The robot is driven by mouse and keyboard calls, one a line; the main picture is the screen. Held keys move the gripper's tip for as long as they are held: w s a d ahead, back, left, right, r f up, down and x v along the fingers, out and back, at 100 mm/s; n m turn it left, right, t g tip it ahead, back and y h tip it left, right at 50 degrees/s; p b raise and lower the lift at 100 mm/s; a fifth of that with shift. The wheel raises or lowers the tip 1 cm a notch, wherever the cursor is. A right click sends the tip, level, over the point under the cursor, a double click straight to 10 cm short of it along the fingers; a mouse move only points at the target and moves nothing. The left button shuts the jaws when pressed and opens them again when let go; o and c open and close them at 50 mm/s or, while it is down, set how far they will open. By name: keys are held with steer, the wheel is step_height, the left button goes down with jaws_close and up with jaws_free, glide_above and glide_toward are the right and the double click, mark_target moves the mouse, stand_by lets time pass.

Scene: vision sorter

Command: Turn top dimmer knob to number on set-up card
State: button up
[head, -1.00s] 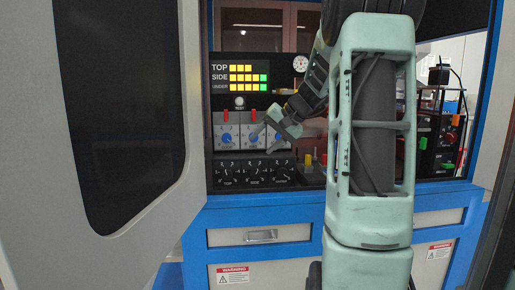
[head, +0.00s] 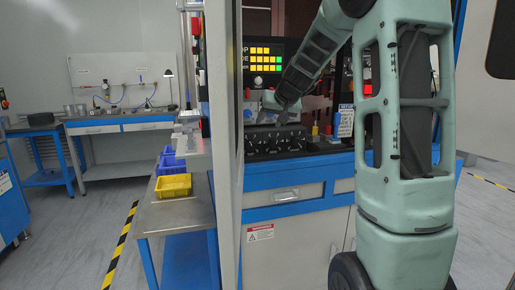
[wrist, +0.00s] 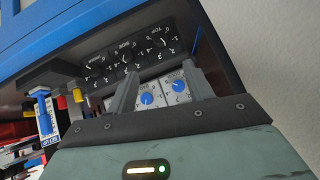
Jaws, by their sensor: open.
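The dimmer panel (head: 262,153) is a black strip of numbered dials below the lamp display. In the wrist view it appears upside down, with the top dimmer knob (wrist: 157,44) at its right end under the label TOP, beside the SIDE dial (wrist: 128,56). Their exact settings are too small to read. My gripper (wrist: 159,70) is open and empty, its two fingers reaching toward the dials, apart from them as far as I can tell. In the head view my gripper (head: 283,112) is in front of the panel. The set-up card (head: 346,122) stands right of the panel; its number is unreadable.
Blue knobs on white plates (wrist: 148,99) show between my fingers. Yellow and red pegs (wrist: 62,102) stand beside the dials. The cabinet door edge (head: 229,150) is close on the left. A yellow bin (head: 173,186) sits on a side table; open floor lies farther left.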

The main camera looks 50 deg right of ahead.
steer(key=p, duration=0.1)
glide_toward(252, 146)
steer(key=x, duration=0.8)
steer(key=shift+w+d+f, duration=0.1)
steer(key=shift+f, duration=0.1)
steer(key=c, duration=1)
